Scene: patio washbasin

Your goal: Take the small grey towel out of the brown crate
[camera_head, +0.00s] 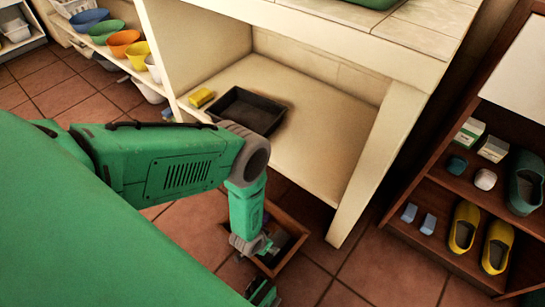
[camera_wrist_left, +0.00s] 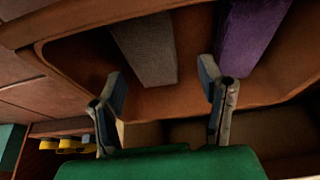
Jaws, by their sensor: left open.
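The brown crate (camera_head: 292,224) stands on the tiled floor in front of the basin unit, partly hidden by my left arm. Its brown inside (camera_wrist_left: 185,98) fills much of the left wrist view. The small grey towel (camera_wrist_left: 146,48) lies in it, flat-sided and long. A purple cloth (camera_wrist_left: 250,35) lies to its right; a bit of purple (camera_head: 265,218) shows in the head view. My left gripper (camera_head: 266,246) is over the crate. In the left wrist view its fingers (camera_wrist_left: 163,95) are apart with nothing between them, below the grey towel in the picture. I cannot tell their depth.
A post (camera_head: 358,175) of the basin unit rises close beside the crate. A dark tray (camera_head: 247,108) and a yellow sponge (camera_head: 201,97) sit on its lower shelf. A shoe shelf (camera_head: 430,240) with yellow shoes (camera_head: 463,226) stands at right. Floor between is clear.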

